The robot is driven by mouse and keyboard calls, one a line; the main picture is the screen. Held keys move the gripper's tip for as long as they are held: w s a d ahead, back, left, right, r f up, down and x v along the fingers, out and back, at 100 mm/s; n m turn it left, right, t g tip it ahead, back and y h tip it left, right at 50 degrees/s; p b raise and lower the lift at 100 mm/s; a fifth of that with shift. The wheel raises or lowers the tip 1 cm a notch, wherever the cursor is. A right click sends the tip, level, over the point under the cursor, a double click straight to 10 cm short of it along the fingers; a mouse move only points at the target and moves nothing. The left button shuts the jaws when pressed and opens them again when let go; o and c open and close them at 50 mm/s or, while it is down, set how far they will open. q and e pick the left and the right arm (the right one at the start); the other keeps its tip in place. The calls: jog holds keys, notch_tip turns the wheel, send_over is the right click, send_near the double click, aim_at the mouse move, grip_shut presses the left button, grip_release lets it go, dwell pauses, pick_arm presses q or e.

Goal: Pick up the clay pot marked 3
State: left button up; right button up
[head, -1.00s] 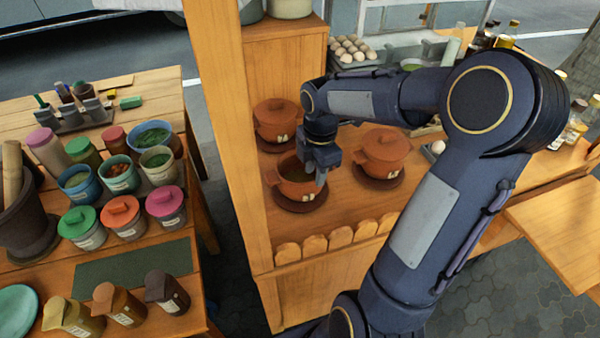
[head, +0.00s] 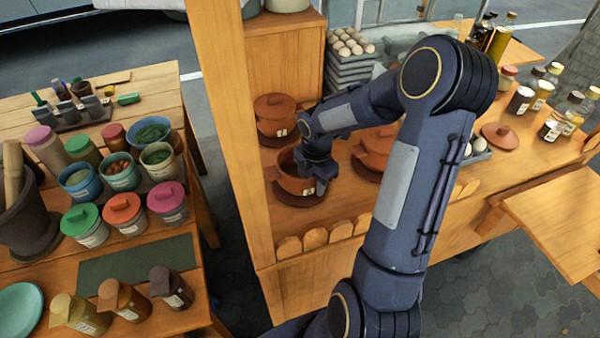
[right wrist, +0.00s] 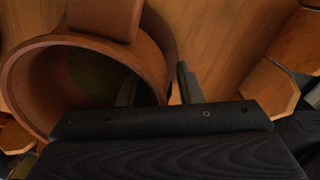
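The front clay pot (head: 291,184) is lidless and stands on a dark round base on the wooden shelf. Its pale label is too small to read. My right gripper (head: 319,184) is at this pot's right side. In the right wrist view the open pot (right wrist: 28,85) is at upper left. The gripper (right wrist: 157,88) has one finger over the pot's opening and the other outside its rim, with a gap between them. A lidded pot (head: 275,112) stands behind, its label also unreadable. Another pot (head: 376,143) is partly hidden by my right arm. My left gripper is out of view.
A wooden post (head: 235,120) rises left of the pots. A scalloped wooden edging (head: 314,239) runs along the shelf front. Egg trays (head: 350,68) stand behind. A clay lid (head: 500,136) lies on the right counter, near several jars.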

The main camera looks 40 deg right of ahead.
grip_shut()
jog(key=shift+w+r, duration=0.1)
dwell(1.2)
